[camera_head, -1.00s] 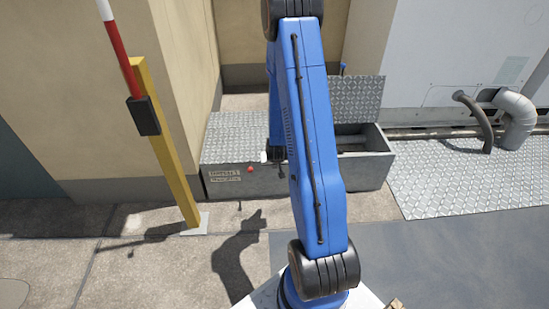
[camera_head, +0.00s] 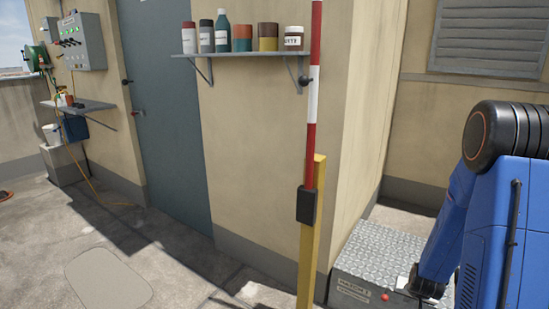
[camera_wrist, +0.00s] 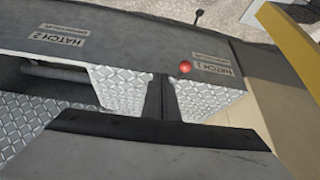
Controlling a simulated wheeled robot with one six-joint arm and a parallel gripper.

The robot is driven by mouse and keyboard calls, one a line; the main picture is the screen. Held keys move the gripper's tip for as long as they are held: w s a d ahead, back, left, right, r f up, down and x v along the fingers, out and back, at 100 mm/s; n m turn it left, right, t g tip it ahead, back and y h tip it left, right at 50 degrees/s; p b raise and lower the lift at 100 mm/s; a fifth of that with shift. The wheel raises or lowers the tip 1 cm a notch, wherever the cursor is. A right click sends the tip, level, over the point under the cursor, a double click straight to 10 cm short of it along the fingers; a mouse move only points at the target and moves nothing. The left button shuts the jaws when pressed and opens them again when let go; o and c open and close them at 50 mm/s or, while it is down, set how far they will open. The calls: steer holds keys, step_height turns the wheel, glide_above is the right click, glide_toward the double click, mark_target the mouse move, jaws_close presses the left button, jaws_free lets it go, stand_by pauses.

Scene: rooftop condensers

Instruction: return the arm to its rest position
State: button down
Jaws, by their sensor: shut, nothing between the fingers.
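My blue arm (camera_head: 490,235) stands at the right edge of the head view, its forward link angled down toward a grey hatch box (camera_head: 375,250). My gripper (camera_wrist: 161,80) shows in the wrist view as dark fingers shut together, with nothing between them. It is over the hatch box, between the "HATCH 2" label (camera_wrist: 66,28) and the "HATCH 1" label (camera_wrist: 212,63). A red knob (camera_wrist: 185,67) is just right of the fingertips; it also shows in the head view (camera_head: 384,296). I cannot tell whether the gripper touches the box.
A yellow post (camera_head: 312,235) with a red-and-white pole (camera_head: 313,95) stands left of the arm. A wall shelf (camera_head: 240,54) holds several jars and bottles. A grey door (camera_head: 165,110), control box (camera_head: 80,42) and small shelf (camera_head: 85,106) are farther left. The floor at left is mostly clear.

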steer(key=s+a+r+n+y, duration=0.15)
steer(key=s+a+r, duration=0.25)
steer(key=a+r, duration=0.5)
steer(key=s+a+r+n, duration=0.2)
steer(key=s+a+r, duration=0.15)
steer(key=r, duration=0.85)
steer(key=s+a+r+n, duration=0.1)
steer(key=s+a+r, duration=0.3)
steer(key=s, duration=0.6)
steer(key=s+a+r+n+y, duration=0.1)
steer(key=s+a+r, duration=0.3)
steer(key=s+r, duration=0.4)
steer(key=shift+s+r+g, duration=0.3)
steer(key=shift+s, duration=1.1)
